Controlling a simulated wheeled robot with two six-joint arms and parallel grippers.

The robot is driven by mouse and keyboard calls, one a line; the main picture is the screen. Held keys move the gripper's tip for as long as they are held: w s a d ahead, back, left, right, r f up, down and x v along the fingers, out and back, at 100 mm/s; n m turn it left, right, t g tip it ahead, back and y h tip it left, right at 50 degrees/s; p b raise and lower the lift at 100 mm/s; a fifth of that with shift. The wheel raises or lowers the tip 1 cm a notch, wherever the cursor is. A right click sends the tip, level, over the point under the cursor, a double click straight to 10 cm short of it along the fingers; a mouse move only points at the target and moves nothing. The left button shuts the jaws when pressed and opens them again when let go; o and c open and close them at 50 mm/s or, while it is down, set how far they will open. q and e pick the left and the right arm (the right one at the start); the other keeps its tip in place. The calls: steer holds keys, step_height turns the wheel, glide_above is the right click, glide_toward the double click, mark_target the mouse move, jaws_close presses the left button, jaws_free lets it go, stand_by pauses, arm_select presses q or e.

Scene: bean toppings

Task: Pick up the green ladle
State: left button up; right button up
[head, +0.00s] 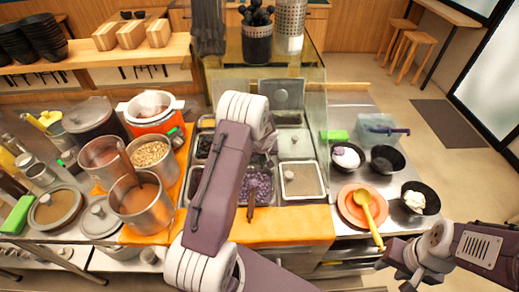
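I cannot make out a green ladle in the head view; the middle arm hides part of the counter. A yellow ladle (366,208) lies on an orange plate (345,205), its handle toward the front. A ladle with a dark purple handle (390,131) rests at a pale translucent tub (369,120). My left arm rises through the middle; its gripper is mostly hidden over the topping trays (303,180), possibly near a dark upright piece over purple beans (264,187). My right gripper (392,266) is at the lower right, near the yellow handle's end; its fingers are unclear.
Steel pots (147,220) and an orange cooker (152,118) crowd the left. A green block (18,215) lies at the far left, another (335,136) at the right. Dark bowls (388,160) stand on the right counter. A glass guard (315,110) borders the trays.

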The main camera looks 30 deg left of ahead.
arm_select(q)
steer(key=shift+w+a+f, duration=0.1)
steer(key=shift+w+f, duration=0.2)
steer(key=shift+f, duration=0.1)
steer(key=shift+s+r, duration=0.1)
steer(key=shift+s, duration=0.05)
jaws_close()
